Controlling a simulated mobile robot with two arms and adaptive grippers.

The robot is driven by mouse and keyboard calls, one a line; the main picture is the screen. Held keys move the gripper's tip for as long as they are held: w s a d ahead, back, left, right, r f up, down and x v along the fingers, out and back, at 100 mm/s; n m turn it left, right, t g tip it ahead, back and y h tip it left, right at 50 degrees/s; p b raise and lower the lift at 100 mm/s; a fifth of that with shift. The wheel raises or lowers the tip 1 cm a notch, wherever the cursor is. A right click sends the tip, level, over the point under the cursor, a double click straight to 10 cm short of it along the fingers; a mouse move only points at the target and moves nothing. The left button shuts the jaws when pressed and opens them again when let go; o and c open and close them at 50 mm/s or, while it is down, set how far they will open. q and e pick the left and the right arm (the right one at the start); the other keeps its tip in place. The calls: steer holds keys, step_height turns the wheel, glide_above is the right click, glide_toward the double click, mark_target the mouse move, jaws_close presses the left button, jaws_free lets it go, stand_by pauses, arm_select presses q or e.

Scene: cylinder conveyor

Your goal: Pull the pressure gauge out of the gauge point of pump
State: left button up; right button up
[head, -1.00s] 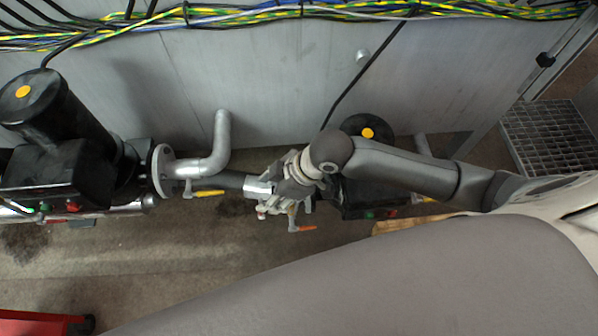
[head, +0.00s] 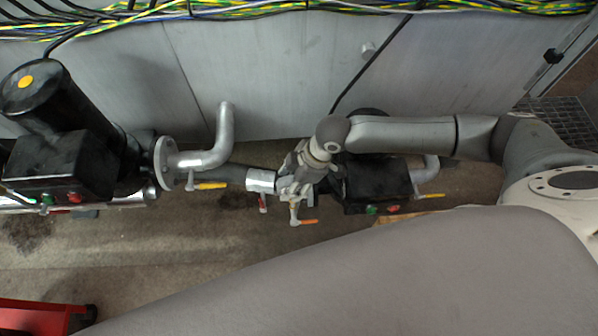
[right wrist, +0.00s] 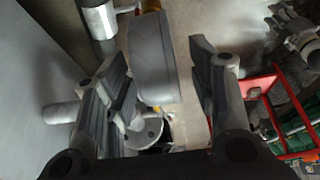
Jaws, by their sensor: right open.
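A grey, thick round body that looks like the pressure gauge (right wrist: 152,58) stands between the fingers of my right gripper (right wrist: 158,70) in the right wrist view. The fingers are open on either side of it, with a visible gap on the right; contact on the left cannot be told. In the head view my right gripper (head: 291,187) is over the pipework beside the right black pump (head: 376,184), and it hides the gauge and its gauge point.
A second black pump (head: 62,165) with a flanged grey elbow pipe (head: 222,135) stands on the left. Yellow valve handles (head: 211,186) and an orange one (head: 308,222) stick out. Cables run along the wall top. A red cart (head: 35,317) is at lower left.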

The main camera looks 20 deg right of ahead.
steer(key=shift+x, duration=1.85)
jaws_close()
